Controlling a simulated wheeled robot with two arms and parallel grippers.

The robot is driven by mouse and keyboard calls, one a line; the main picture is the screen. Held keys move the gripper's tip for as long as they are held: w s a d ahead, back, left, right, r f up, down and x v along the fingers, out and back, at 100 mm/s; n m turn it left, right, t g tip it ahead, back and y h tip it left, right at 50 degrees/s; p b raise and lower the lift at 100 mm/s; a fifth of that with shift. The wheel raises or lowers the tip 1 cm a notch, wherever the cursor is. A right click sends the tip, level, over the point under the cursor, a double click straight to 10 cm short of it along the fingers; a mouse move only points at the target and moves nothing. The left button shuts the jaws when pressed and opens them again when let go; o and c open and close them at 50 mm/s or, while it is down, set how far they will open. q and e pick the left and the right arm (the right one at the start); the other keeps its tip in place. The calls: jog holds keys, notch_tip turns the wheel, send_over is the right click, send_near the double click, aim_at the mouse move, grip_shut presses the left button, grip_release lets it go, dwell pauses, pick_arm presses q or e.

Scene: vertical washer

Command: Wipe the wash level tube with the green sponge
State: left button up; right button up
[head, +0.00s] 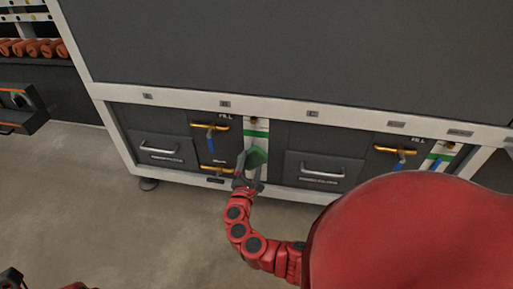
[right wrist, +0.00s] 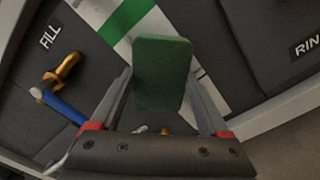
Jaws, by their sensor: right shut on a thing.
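The green sponge (right wrist: 163,72) is held upright between the fingers of my right gripper (right wrist: 165,105). In the head view the sponge (head: 256,157) is in front of the lower part of a white level-tube strip (head: 257,134) with green bands. The strip (right wrist: 149,32) also runs behind the sponge in the right wrist view. I cannot tell whether sponge and strip touch. The right gripper (head: 247,172) is shut on the sponge. A dark piece, probably my left gripper (head: 11,278), is cut off at the lower left corner; its jaws cannot be made out.
A second valve (head: 398,149) and banded strip (head: 440,156) are at the right. The floor (head: 130,220) in front is clear.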

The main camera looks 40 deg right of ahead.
aim_at(255, 154)
jog(key=shift+w+a+f, duration=0.1)
jog(key=shift+w+a, duration=0.6)
jog(key=shift+w, duration=0.1)
jog(key=shift+s+d+r+p, duration=1.15)
jog(key=shift+r+p, duration=0.1)
jog(key=shift+p, duration=0.2)
jog(key=shift+s+d+f, duration=0.1)
jog(key=shift+s+d, duration=0.2)
jog(key=shift+s, duration=0.15)
jog(key=shift+a+r+p, duration=0.1)
jog(key=shift+r+p, duration=1.05)
jog(key=shift+w+a+f, duration=0.15)
jog(key=shift+w+a, duration=0.1)
jog(key=shift+w, duration=0.15)
jog(key=w+a+b, duration=0.1)
jog(key=w+a, duration=0.1)
jog(key=shift+w, duration=0.35)
